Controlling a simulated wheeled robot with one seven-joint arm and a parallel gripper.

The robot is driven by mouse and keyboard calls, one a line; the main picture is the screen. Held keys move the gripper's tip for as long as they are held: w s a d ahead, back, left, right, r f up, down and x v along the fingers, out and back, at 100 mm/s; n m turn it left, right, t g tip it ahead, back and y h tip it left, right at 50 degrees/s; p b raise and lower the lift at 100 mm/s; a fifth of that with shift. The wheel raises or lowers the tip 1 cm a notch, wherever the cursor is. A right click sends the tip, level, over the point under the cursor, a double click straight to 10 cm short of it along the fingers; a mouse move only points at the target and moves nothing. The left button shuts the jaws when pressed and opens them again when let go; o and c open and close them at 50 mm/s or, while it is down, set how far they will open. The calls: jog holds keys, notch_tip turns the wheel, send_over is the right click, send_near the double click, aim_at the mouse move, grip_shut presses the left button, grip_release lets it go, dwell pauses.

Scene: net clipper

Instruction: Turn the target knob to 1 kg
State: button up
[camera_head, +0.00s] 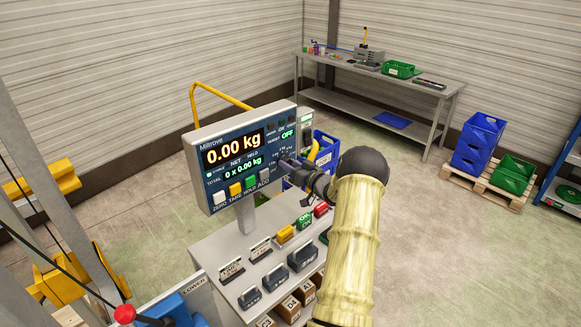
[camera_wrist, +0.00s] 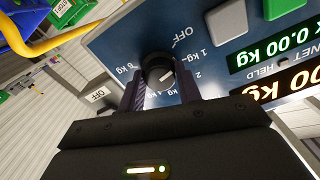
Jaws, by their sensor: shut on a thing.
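The black target knob (camera_wrist: 157,68) sits on the dark blue panel of the scale display (camera_head: 207,187). In the wrist view, labels OFF, 1 kg, 2, 4 kg and 6 kg surround it, upside down. A pale mark shows on the knob's face; I cannot tell surely which label it points to. The panel's target readout (camera_head: 288,134) reads OFF and the main readout (camera_head: 234,148) reads 0.00 kg. My gripper (camera_wrist: 160,88) is at the knob, one finger on each side, shut on it. In the head view my gripper (camera_head: 291,165) hides the knob.
White, yellow, green and grey buttons (camera_head: 236,190) line the panel's bottom, left of my gripper. Below is a grey cabinet (camera_head: 213,255) with weights and coloured buttons. A yellow bent tube (camera_head: 218,90) rises behind the display. A workbench (camera_head: 425,90) and blue crates (camera_head: 478,140) stand farther back.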

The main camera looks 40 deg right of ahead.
jog(key=shift+w+r+m, duration=0.1)
jog(key=shift+r+m, duration=0.05)
jog(key=shift+m, duration=1)
jog(key=shift+w+r+m, duration=0.1)
jog(key=shift+r+m, duration=0.05)
jog(key=shift+m, duration=1)
jog(key=o, duration=0.8)
jog(key=shift+o, duration=1)
jog(key=shift+f, duration=0.2)
jog(key=shift+s, duration=0.1)
jog(key=s+d+b, duration=0.1)
jog(key=s+b, duration=0.5)
jog(key=s, duration=1.1)
jog(key=shift+d, duration=0.15)
